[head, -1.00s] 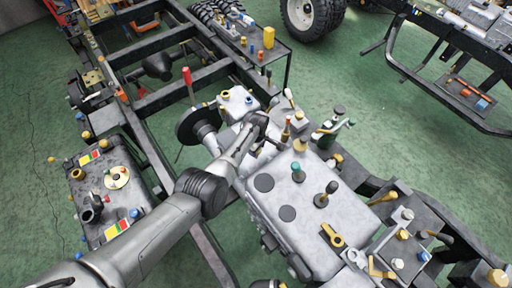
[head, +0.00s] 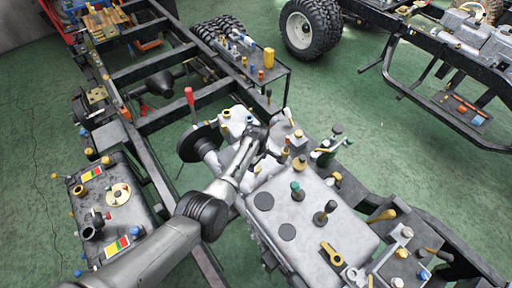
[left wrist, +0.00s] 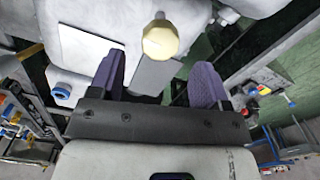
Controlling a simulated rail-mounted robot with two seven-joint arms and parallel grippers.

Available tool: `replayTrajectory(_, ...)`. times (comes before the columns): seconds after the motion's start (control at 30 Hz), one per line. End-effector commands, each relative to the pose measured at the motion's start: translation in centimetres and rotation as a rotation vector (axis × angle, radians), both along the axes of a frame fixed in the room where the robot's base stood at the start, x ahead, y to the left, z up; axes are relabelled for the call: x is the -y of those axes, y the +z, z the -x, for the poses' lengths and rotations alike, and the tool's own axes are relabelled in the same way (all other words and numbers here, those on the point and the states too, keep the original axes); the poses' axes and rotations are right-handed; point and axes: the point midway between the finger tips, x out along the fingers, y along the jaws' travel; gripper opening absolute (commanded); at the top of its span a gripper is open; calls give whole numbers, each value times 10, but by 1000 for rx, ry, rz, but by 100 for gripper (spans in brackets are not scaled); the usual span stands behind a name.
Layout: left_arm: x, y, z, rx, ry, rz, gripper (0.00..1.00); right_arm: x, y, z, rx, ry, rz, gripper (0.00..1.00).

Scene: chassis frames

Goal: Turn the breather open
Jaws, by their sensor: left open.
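A pale yellow, many-sided knob (left wrist: 160,38) stands on a grey-white casting in the left wrist view. I take it for the breather, but no label confirms this. My left gripper (left wrist: 158,78) is open, with its two purple fingers apart and nothing between them. The knob shows just past the fingertips, roughly centred; I cannot tell the gap. In the head view my left gripper (head: 262,142) is over the engine's back end, near several small brass fittings (head: 299,163). My right gripper is not in view.
The grey engine block (head: 300,220) carries upright dark-stemmed knobs and a yellow lever (head: 332,253). A red-handled lever (head: 190,97) stands left of the gripper. A dark panel with knobs (head: 115,205) is at left.

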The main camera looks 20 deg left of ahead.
Motion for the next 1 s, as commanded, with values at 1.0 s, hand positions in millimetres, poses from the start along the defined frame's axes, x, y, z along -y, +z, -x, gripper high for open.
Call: replayTrajectory(1.0, 0, 94, 1, -1, 0, 0, 71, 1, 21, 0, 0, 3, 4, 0)
